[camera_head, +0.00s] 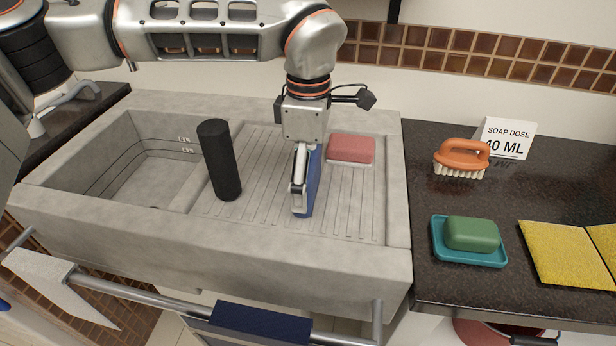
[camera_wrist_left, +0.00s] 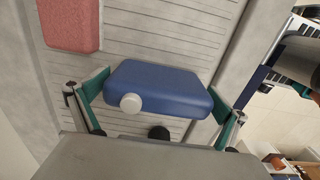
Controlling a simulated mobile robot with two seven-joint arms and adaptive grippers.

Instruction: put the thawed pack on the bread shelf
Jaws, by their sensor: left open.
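A blue pack (camera_head: 312,185) with a white cap stands on the ribbed drainboard of the sink. In the left wrist view the blue pack (camera_wrist_left: 165,85) sits between the two fingers of my left gripper (camera_wrist_left: 158,104). My left gripper (camera_head: 303,194) points down over it and is open, a finger at either side. A pink-red block-shaped pack (camera_head: 351,149) lies on the drainboard behind and to the right, and it also shows in the left wrist view (camera_wrist_left: 70,22). I cannot tell from looks which pack is thawed. No bread shelf is recognisable. My right gripper is out of view.
A black cylinder (camera_head: 219,160) stands left of the blue pack, near the sink basin (camera_head: 140,165). On the dark counter are an orange brush (camera_head: 461,155), a soap sign (camera_head: 508,137), green soap (camera_head: 471,233) in a teal dish (camera_head: 469,260), and yellow pads (camera_head: 565,255).

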